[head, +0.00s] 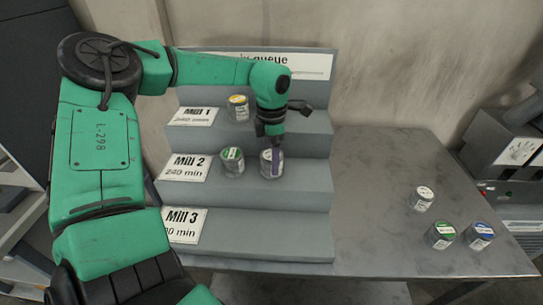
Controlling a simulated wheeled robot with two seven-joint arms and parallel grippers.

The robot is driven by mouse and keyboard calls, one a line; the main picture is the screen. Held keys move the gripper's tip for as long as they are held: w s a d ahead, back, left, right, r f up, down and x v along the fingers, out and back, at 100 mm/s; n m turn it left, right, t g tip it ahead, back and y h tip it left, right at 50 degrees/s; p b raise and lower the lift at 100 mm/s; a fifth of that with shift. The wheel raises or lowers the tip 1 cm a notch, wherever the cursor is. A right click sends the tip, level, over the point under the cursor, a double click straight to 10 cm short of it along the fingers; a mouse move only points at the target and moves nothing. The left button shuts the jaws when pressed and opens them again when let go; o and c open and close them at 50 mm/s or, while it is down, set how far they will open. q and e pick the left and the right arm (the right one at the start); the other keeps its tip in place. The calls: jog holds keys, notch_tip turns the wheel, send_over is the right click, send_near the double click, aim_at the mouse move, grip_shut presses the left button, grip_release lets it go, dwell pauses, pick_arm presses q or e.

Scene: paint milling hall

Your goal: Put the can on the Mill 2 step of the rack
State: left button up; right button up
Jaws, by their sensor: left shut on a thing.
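My left gripper (272,147) reaches down over the grey stepped rack (285,222) and is shut on a can (267,170) with a pale lid and some purple on it. The can is upright at the Mill 2 step, right of a green-lidded can (233,167) and apart from it by a small gap. I cannot tell whether the held can touches the step. The Mill 2 sign (186,168) is at that step's left end. My right gripper is not in view.
A yellow-lidded can (238,108) stands on the Mill 1 step. The Mill 3 step is empty beside its sign (185,225). On the metal table (385,165) at right stand a white-lidded can (422,199), a green one (440,236) and a blue one (479,236).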

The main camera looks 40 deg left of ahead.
pick_arm(q)
jog(key=o, duration=1.5)
jog(key=shift+r+p, duration=0.2)
jog(key=shift+p, duration=0.1)
notch_tip(320, 180, up, 12)
jog(key=shift+f+b, duration=0.1)
jog(key=shift+b, duration=0.95)
